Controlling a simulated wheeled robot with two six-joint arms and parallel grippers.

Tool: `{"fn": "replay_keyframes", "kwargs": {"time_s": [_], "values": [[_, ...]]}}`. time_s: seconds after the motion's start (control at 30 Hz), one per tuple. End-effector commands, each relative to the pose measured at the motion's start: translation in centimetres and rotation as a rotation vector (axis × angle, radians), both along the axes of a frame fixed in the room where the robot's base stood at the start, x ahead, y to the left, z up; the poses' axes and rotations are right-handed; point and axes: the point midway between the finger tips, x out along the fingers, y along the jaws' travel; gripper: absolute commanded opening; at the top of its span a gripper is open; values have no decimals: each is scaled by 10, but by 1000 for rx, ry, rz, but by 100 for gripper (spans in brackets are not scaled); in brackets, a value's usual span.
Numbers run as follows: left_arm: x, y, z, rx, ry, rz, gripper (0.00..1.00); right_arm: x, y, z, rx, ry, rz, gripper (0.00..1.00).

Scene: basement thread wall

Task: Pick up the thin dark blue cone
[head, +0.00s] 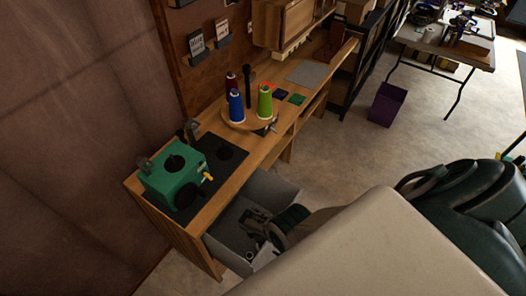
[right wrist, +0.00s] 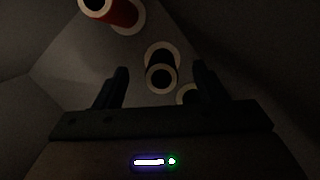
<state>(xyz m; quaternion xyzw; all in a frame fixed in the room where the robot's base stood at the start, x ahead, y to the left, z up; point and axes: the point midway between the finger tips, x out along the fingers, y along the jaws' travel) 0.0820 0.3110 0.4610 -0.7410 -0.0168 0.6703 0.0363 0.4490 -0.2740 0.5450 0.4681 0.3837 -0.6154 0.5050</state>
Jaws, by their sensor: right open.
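My right gripper (head: 258,222) reaches down into an open grey drawer (head: 277,184) under the wooden bench. In the right wrist view its open fingers (right wrist: 161,76) stand either side of a dark cone (right wrist: 161,58) with pale rings at its ends. The light is too dim to tell whether that cone is dark blue. Another pale-rimmed cone (right wrist: 187,94) is mostly hidden behind the right finger. A red cone (right wrist: 125,14) lies at the top of the view, apart from the fingers. My left gripper is not in view.
On the bench, a round wooden tray (head: 232,125) holds a blue cone (head: 236,106), a green cone (head: 265,103) and a dark red cone (head: 231,82). A green machine (head: 172,178) stands on a dark mat. The drawer walls (right wrist: 50,65) surround the right gripper.

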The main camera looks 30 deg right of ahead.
Motion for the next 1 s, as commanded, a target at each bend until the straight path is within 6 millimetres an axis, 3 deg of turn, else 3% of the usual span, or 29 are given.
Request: {"fn": "replay_keyframes", "kwargs": {"time_s": [0.03,0.2,0.57,0.87,1.0], "values": [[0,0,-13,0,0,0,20,0,1,-13,0,1,1,65],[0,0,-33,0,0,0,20,-1,-2,-34,-1,1,1,65],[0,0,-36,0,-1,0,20,-2,-5,-37,0,0,0,65],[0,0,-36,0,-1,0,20,-2,-5,-37,0,0,0,6],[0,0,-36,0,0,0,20,-2,-5,-37,0,0,0,5]]}}
